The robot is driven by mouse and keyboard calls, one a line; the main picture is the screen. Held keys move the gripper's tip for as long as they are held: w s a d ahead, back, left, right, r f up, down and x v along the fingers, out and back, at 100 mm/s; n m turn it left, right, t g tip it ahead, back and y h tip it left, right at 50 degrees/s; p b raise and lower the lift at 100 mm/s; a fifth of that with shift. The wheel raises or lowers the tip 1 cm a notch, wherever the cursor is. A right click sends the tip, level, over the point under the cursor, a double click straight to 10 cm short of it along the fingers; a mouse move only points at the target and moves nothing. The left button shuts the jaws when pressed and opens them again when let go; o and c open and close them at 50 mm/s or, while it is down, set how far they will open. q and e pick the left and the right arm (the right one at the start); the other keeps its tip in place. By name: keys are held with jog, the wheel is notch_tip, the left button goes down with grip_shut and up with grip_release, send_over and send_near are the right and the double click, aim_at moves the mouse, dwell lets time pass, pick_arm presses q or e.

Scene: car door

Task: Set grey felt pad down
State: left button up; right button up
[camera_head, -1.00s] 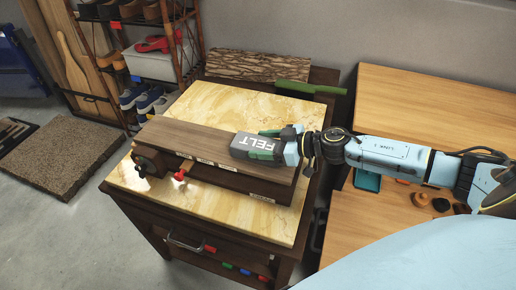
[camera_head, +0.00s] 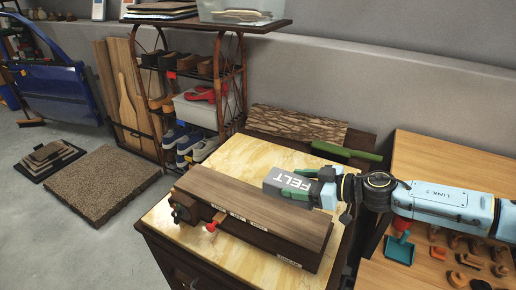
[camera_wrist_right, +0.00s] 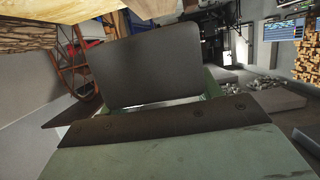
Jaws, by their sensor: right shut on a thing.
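The grey felt pad (camera_head: 287,184), marked FELT in white, is in my right gripper (camera_head: 318,188), which is shut on it. The gripper comes in from the right. The pad overlaps the far right part of the brown wooden block (camera_head: 250,203) in the picture and looks to be above it; I cannot tell the gap. In the right wrist view a dark grey slab, which looks like the pad (camera_wrist_right: 155,65), stands beyond the green finger (camera_wrist_right: 180,150). My left gripper is not in view.
The block with a red-handled clamp (camera_head: 214,222) lies on a yellow marble-like top (camera_head: 250,150). A green-handled tool (camera_head: 345,151) and a bark-patterned board (camera_head: 297,124) lie behind. A shoe rack (camera_head: 200,95) stands at the back. A wooden table (camera_head: 440,160) is at right.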

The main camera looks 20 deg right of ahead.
jog(key=shift+r, duration=0.2)
jog(key=shift+a+r, duration=0.1)
jog(key=shift+a, duration=0.2)
jog(key=a+r+m+t+h, duration=0.3)
jog(key=a+r+m+h, duration=0.1)
jog(key=a, duration=0.5)
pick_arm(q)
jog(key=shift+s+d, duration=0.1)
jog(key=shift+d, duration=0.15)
pick_arm(e)
jog(key=shift+s+d+r+m+h, duration=0.1)
jog(key=shift+s+d+m+h, duration=0.1)
jog(key=shift+s+m+h, duration=0.6)
jog(key=shift+s+d+m+h, duration=0.2)
jog(key=shift+s+m+h, duration=0.35)
jog(key=shift+s+h, duration=0.5)
jog(key=shift+s+d+r+m+h, duration=0.1)
jog(key=shift+s+d+m+h, duration=0.1)
jog(key=shift+s+m+h, duration=0.6)
